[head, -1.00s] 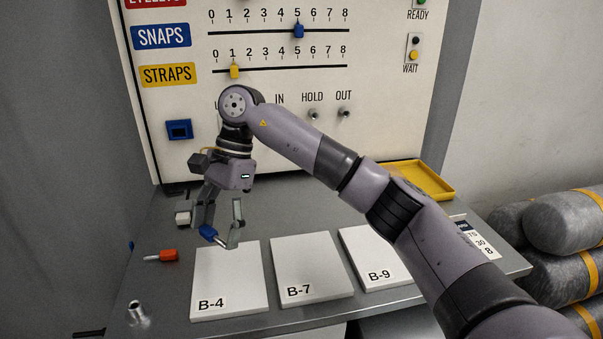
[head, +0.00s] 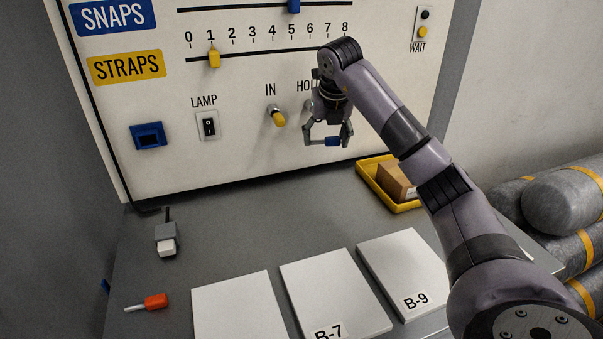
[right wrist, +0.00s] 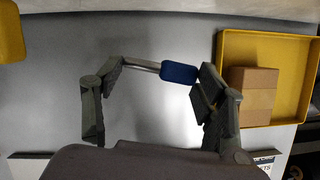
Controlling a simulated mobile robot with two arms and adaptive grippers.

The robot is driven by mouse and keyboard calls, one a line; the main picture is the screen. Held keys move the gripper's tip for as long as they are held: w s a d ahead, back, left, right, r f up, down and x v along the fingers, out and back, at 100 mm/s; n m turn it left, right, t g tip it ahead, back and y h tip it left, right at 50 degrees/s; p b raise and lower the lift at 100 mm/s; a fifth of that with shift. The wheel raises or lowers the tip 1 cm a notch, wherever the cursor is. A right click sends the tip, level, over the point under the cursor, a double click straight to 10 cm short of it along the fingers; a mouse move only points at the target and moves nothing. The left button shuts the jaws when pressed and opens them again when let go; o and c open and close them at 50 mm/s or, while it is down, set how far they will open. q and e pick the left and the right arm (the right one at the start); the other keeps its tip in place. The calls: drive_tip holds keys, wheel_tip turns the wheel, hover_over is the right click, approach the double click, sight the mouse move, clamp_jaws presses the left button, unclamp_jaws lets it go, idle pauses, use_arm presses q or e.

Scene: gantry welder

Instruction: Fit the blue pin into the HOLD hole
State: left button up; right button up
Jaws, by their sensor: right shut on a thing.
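My right gripper (head: 328,140) is in front of the lower part of the white panel, below the HOLD label (head: 306,86). It is shut on the blue pin (head: 333,141). In the right wrist view the blue pin (right wrist: 179,73) lies across between the two fingertips (right wrist: 160,75), its metal shaft toward the left finger and its blue handle at the right finger. The HOLD hole is hidden behind my gripper and arm. My left gripper is not in view.
A yellow-handled pin (head: 279,118) sticks out under the IN label. A lamp switch (head: 209,125) and blue socket (head: 149,136) are further left. A yellow tray (head: 366,172) with a brown box (head: 395,181) stands below right. An orange-handled pin (head: 155,301) and white boards (head: 335,290) lie on the table.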

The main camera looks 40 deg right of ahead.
drive_tip(key=shift+d+r+m, duration=0.15)
drive_tip(key=shift+d+m, duration=0.25)
drive_tip(key=shift+d, duration=0.1)
drive_tip(key=shift+d+r, duration=0.1)
drive_tip(key=shift+s, duration=0.3)
drive_tip(key=p, duration=0.2)
approach(325, 181)
drive_tip(key=f, duration=0.3)
drive_tip(key=s+a+f, duration=0.1)
drive_tip(key=shift+s+a+f, duration=0.1)
drive_tip(key=shift+f, duration=0.25)
drive_tip(key=w+d, duration=0.1)
drive_tip(key=w+d+p, duration=0.1)
drive_tip(key=w, duration=0.1)
drive_tip(key=shift+r, duration=0.1)
drive_tip(key=shift+w+d+p, duration=0.1)
drive_tip(key=shift+w+p, duration=0.1)
drive_tip(key=shift+p, duration=0.35)
drive_tip(key=shift+f, duration=0.4)
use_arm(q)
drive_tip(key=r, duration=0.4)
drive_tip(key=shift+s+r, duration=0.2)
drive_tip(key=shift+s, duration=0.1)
use_arm(e)
drive_tip(key=shift+s+f, duration=0.1)
drive_tip(key=shift+f, duration=0.05)
